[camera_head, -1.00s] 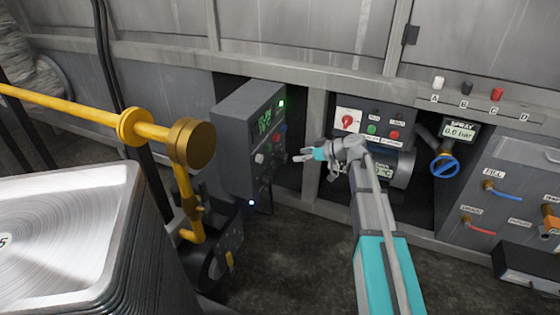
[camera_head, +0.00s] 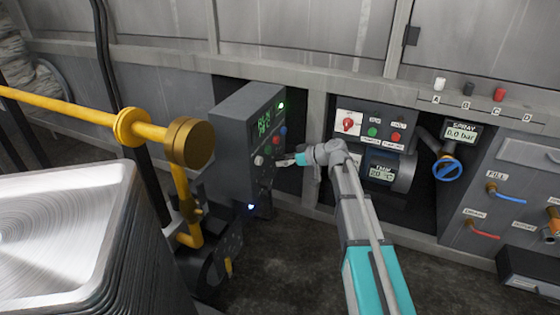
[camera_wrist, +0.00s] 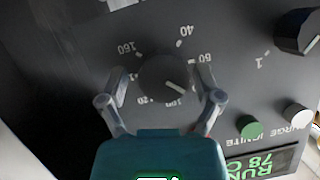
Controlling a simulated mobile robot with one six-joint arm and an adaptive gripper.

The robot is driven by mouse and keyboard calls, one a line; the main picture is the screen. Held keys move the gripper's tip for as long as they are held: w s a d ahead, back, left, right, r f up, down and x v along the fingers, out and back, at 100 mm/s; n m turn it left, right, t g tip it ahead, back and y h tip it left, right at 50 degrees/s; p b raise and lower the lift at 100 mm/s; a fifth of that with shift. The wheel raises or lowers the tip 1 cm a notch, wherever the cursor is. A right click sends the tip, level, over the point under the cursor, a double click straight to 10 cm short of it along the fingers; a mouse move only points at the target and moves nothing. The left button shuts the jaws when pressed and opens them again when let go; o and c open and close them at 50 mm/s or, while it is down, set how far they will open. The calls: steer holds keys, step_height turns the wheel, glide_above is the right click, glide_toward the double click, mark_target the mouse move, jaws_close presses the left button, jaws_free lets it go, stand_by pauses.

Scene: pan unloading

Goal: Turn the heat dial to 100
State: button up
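The heat dial (camera_wrist: 163,78) is a round black knob with a white pointer line, on a dark panel with printed numbers including 40, 100, 120 and 160. The panel appears upside down in the wrist view. The pointer aims to the lower right, close to the 100 mark. My gripper (camera_wrist: 163,86) is open, with one finger on each side of the dial. A gap shows at the left finger; whether the right finger touches cannot be told. In the head view my gripper (camera_head: 287,161) is at the front of the grey control box (camera_head: 232,130).
A yellow pipe (camera_head: 60,108) and a metal pan stack (camera_head: 60,235) stand at left.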

steer(key=c, duration=0.9)
steer(key=shift+o, duration=0.2)
steer(key=shift+a, duration=0.35)
steer(key=shift+w+d, duration=0.1)
steer(key=shift+d, duration=0.2)
steer(key=shift+w+d+m+g, duration=0.1)
steer(key=shift+d+m+g, duration=0.2)
steer(key=shift+m, duration=0.1)
steer(key=shift+w+f+m+g+y+b, duration=0.15)
steer(key=shift+m+g+y+b, duration=0.5)
steer(key=shift+m, duration=0.55)
steer(key=shift+m+g+y+b, duration=0.25)
steer(key=shift+m+g+b, duration=0.3)
steer(key=shift+m, duration=0.35)
